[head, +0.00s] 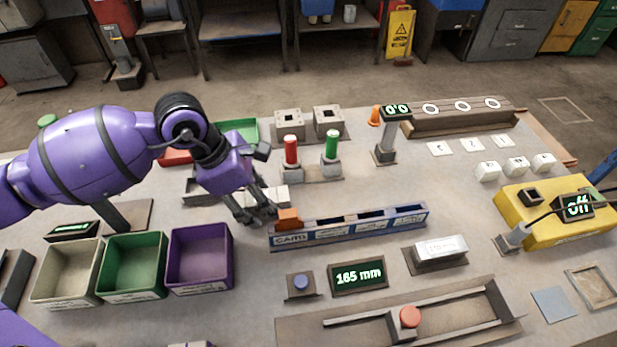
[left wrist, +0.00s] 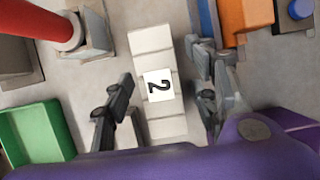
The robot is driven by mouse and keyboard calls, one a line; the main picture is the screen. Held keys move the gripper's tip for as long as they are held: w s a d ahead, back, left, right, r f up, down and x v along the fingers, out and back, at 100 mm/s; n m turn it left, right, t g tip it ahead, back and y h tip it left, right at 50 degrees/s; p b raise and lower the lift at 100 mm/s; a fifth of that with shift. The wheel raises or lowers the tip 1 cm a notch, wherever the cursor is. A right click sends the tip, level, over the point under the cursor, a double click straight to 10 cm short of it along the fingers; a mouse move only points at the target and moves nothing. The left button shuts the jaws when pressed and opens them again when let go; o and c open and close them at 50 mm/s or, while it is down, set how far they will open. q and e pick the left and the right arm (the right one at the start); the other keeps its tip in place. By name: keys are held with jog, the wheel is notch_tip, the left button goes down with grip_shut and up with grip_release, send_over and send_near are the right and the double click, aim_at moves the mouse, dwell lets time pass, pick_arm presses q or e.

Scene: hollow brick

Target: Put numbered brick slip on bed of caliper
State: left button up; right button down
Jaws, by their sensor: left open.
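A white brick slip marked 2 (left wrist: 159,86) lies in a row of pale slips (left wrist: 152,42) in the left wrist view. In the head view the row (head: 272,196) is partly hidden behind my left gripper (head: 258,214). That gripper is open and empty, its fingers pointing down on either side of the row; whether they touch it I cannot tell. In the left wrist view my gripper (left wrist: 161,98) straddles the marked slip. A long tray with a sliding piece and red knob (head: 409,317), apparently the caliper, lies at the front, near a 165 mm display (head: 359,274).
A blue rack (head: 345,238) with an orange block (head: 289,219) stands just right of my left gripper. Red (head: 291,150) and green (head: 332,145) posts stand behind. Purple (head: 228,256), green (head: 161,262) and beige bins (head: 94,270) stand at front left.

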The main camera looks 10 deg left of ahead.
pick_arm(q)
grip_shut()
dwell(0.3)
jog(key=shift+r, duration=0.15)
